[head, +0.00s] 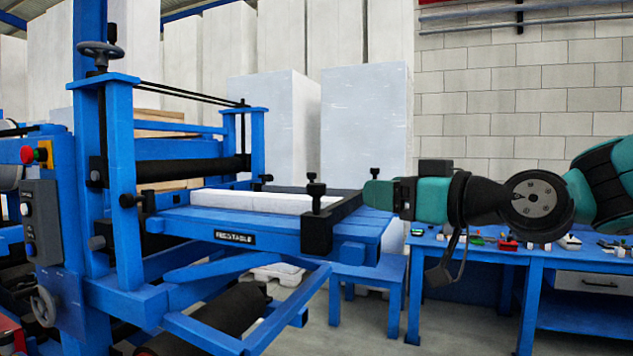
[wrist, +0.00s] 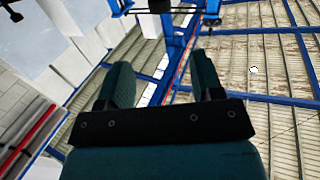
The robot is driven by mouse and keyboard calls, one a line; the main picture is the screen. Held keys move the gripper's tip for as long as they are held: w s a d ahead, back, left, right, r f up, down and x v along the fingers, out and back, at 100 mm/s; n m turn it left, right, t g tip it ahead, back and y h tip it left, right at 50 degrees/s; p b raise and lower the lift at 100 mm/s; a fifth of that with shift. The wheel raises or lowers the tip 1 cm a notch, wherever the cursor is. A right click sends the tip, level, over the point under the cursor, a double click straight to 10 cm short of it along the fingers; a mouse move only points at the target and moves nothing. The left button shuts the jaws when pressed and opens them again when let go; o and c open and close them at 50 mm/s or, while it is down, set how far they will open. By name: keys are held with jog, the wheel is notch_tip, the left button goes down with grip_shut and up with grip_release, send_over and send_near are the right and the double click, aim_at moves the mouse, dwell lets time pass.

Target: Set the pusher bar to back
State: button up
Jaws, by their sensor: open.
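The black pusher bar (head: 333,222) lies across the right end of the blue feed table (head: 225,225). Two black knobs stand up from it, one near (head: 316,192) and one farther away (head: 374,174). A white panel (head: 255,201) lies flat on the table to the left of the bar. My gripper (head: 379,194) is just right of the bar's far end in the head view; I cannot tell whether it touches it. In the wrist view my gripper (wrist: 165,80) shows two teal fingers spread apart with nothing between them. The bar is not recognisable there.
The blue machine frame with a black roller (head: 190,169) stands left of the table. A control box with a red button (head: 27,155) is at far left. A blue workbench (head: 470,258) with small items stands behind my arm. White blocks (head: 365,120) stand behind.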

aim_at(323, 185)
jog(key=p+x, duration=0.6)
jog(key=x, duration=0.8)
jog(key=shift+r, duration=0.1)
jog(key=shift+w+a+p, duration=0.35)
jog(key=shift+w+p, duration=0.05)
